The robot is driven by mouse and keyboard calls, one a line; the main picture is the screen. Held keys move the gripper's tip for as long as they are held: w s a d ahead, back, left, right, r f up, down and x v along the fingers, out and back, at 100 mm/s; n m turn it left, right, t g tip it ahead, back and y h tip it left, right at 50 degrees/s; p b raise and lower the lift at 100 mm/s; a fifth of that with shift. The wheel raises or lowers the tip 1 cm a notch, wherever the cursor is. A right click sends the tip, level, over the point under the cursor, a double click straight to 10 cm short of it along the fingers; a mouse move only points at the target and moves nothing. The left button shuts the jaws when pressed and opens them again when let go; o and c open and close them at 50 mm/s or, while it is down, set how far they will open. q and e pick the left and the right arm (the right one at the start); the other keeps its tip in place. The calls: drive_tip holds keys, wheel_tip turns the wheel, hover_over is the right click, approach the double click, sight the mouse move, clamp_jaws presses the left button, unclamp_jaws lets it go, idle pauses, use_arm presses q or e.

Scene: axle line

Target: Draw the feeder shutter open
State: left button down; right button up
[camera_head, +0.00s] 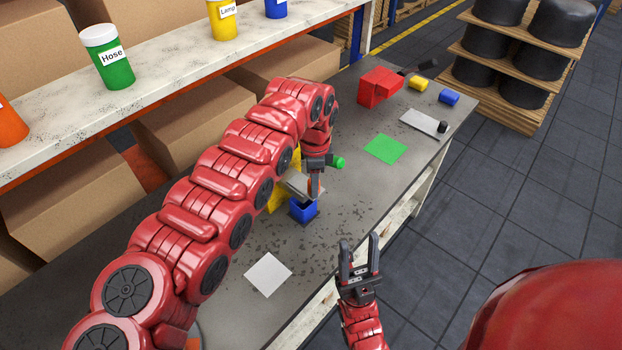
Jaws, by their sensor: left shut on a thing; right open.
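My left gripper (315,193) is shut, its fingers pointing down at a grey plate-like part (299,186) just above a small open blue box (303,210) on the bench. I cannot tell clearly whether this grey part is the feeder shutter, and the grip itself is small and partly hidden. A yellow body (276,196) shows behind my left arm, mostly covered by it. A green round-ended piece (338,162) sticks out beside the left wrist. My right gripper (359,254) is open and empty, by the front edge of the bench.

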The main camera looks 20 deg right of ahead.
use_arm(q)
drive_tip(key=shift+s+d, duration=0.2)
drive_tip(key=shift+s, duration=0.05)
drive_tip(key=c, duration=0.9)
unclamp_jaws()
drive_tip(key=o, duration=0.5)
drive_tip(key=shift+s+d, duration=0.1)
drive_tip(key=shift+s, duration=0.05)
drive_tip(key=shift+c, duration=0.2)
